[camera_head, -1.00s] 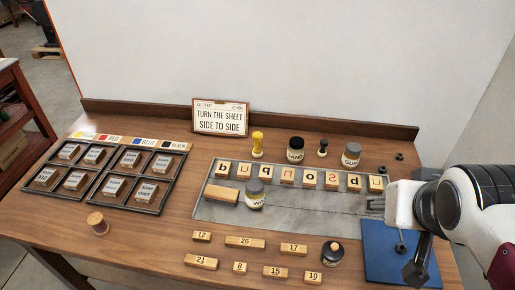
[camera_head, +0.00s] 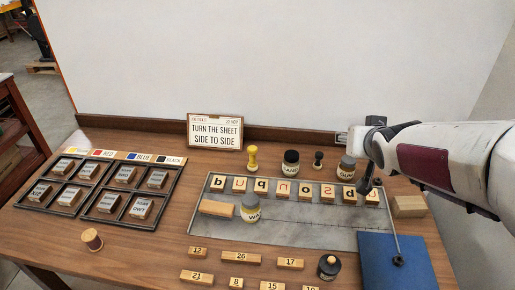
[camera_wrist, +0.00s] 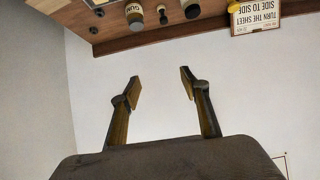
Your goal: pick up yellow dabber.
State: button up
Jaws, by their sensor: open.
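The yellow dabber (camera_head: 252,157) stands upright at the back of the table, below the sign and left of a dark jar. In the wrist view only part of the yellow dabber (camera_wrist: 234,6) shows at the top edge, beside the sign. My gripper (camera_wrist: 159,84) is open and empty, its two fingers apart in front of the pale wall. In the head view my gripper (camera_head: 343,138) is at the back right, above the table's rear edge, well to the right of the dabber.
A dark-lidded jar (camera_head: 291,162), a small black dabber (camera_head: 318,160) and a grey-lidded jar (camera_head: 346,167) stand between my gripper and the yellow dabber. The sign (camera_head: 215,131) stands behind it. A row of letter blocks (camera_head: 263,187) lies on the metal plate (camera_head: 300,225) in front.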

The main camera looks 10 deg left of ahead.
jog(key=w+a+f+t+y, duration=0.2)
jog(key=w+a+f, duration=0.25)
jog(key=w, duration=0.45)
jog(key=n+y, duration=0.2)
jog(key=y, duration=0.8)
send_near(254, 154)
jog(key=shift+w+r, duration=0.25)
jog(key=shift+w, duration=0.3)
jog(key=shift+w+r, duration=0.25)
jog(key=shift+w, duration=0.3)
jog(key=shift+s+a+f+n+y, duration=0.3)
jog(key=shift+s+a+f, duration=0.15)
jog(key=shift+f, duration=0.15)
jog(key=shift+w, duration=0.1)
jog(key=shift+x, duration=1.3)
jog(key=shift+w+a, duration=0.1)
